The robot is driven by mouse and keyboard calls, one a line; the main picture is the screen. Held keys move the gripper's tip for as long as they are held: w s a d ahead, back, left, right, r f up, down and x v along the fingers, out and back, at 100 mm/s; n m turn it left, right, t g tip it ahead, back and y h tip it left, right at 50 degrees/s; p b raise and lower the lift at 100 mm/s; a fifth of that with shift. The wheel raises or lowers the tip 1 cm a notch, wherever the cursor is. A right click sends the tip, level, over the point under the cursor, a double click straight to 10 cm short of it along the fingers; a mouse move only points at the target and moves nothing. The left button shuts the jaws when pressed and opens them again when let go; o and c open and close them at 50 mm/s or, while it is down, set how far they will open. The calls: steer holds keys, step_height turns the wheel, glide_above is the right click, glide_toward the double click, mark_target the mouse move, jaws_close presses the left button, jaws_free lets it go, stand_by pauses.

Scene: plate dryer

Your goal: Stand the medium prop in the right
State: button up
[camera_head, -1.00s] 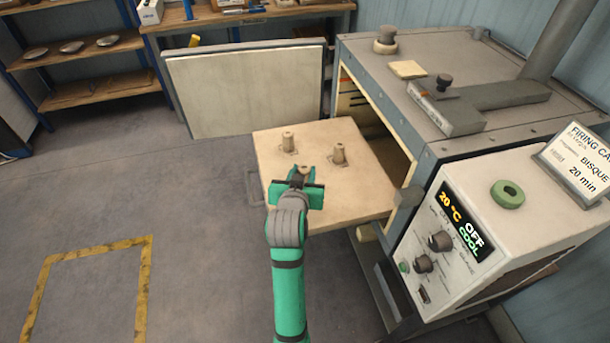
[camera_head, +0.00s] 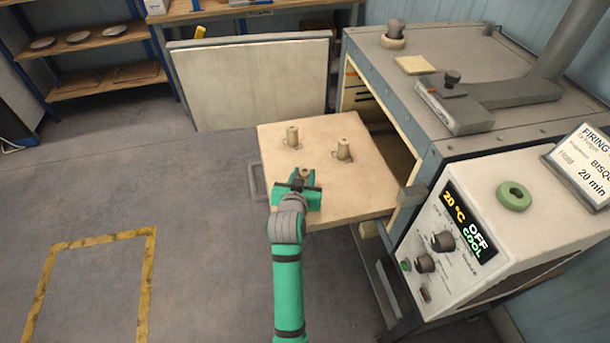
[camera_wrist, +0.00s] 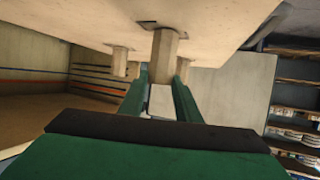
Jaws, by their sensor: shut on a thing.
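A pale square shelf (camera_head: 375,190) sticks out of the open kiln. Two beige props stand upright on it: one at the back left (camera_head: 292,137) and one to the right of it (camera_head: 344,150). My gripper (camera_head: 304,176) is over the shelf's near left part, shut on a third prop (camera_head: 304,171), of which only the top shows in the head view. In the wrist view, which is upside down, the held prop (camera_wrist: 164,58) is upright between the fingers, its foot at or close to the shelf (camera_wrist: 215,22). The other props (camera_wrist: 120,60) show smaller behind it.
The kiln (camera_head: 440,50) stands on the right, with its control box (camera_head: 500,230) nearer me. A green ring (camera_head: 514,195) lies on the box. A large pale panel (camera_head: 250,85) stands behind the shelf. The floor at left is clear, with a yellow-marked area (camera_head: 90,241).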

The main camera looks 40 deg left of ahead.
steer(key=shift+f, duration=0.1)
steer(key=o, duration=1.2)
steer(key=shift+d, duration=0.15)
